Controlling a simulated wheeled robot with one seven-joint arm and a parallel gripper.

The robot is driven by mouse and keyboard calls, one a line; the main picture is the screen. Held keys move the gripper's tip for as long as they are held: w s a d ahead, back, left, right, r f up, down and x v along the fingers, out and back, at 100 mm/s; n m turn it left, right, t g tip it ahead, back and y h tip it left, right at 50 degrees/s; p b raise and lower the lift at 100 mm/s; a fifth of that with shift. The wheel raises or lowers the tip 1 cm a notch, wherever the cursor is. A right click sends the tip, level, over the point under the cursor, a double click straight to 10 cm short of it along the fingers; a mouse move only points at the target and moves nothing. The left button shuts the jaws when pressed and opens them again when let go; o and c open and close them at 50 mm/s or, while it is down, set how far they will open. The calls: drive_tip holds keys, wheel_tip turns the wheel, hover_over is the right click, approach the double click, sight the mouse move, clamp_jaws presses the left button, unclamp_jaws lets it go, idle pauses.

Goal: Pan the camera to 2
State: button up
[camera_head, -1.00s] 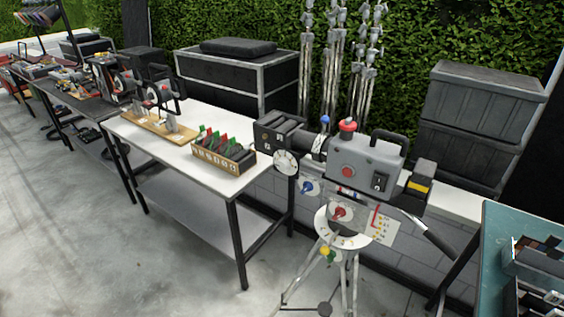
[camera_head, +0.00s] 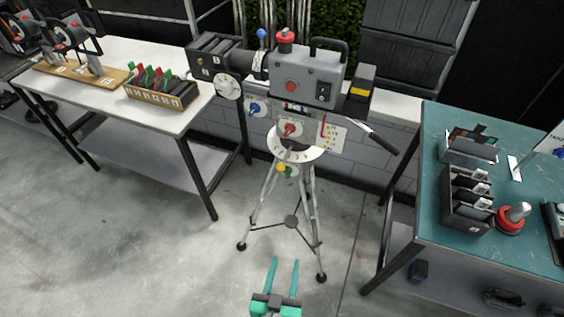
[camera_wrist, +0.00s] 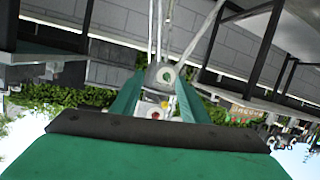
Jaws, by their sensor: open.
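A grey film camera (camera_head: 305,78) stands on a tripod in the middle of the head view, its lens box (camera_head: 222,58) pointing left. A white round dial plate (camera_head: 298,150) sits on the tripod head under the body. A black pan handle (camera_head: 370,137) slants down to the right. Its dial marks are too small to read. My gripper (camera_head: 284,275) is at the bottom of the head view, in front of the tripod and apart from it, with two teal fingers spread and nothing between them. In the wrist view, the tripod head (camera_wrist: 163,75) shows upside down between the fingers.
A white table (camera_head: 130,62) stands at left with a slotted box (camera_head: 160,96) of coloured items. A teal table (camera_head: 432,185) at right holds black boxes and a red-based knob (camera_head: 511,218). Tripod legs (camera_head: 312,215) spread on the floor. Open floor lies in front.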

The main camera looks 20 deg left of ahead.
drive_tip(key=w+a+r+t, duration=0.1)
drive_tip(key=w+a+r, duration=0.15)
drive_tip(key=w, duration=0.25)
drive_tip(key=w+a+r, duration=0.1)
drive_tip(key=w+a, duration=0.2)
drive_tip(key=w, duration=0.3)
drive_tip(key=m+t+h, duration=0.1)
drive_tip(key=t+h, duration=0.1)
drive_tip(key=h, duration=0.1)
approach(283, 162)
drive_tip(key=w, duration=0.6)
drive_tip(key=w+f, duration=0.1)
drive_tip(key=w, duration=0.2)
drive_tip(key=shift+w+d, duration=0.25)
drive_tip(key=shift+w, duration=0.15)
drive_tip(key=shift+c, duration=0.2)
clamp_jaws()
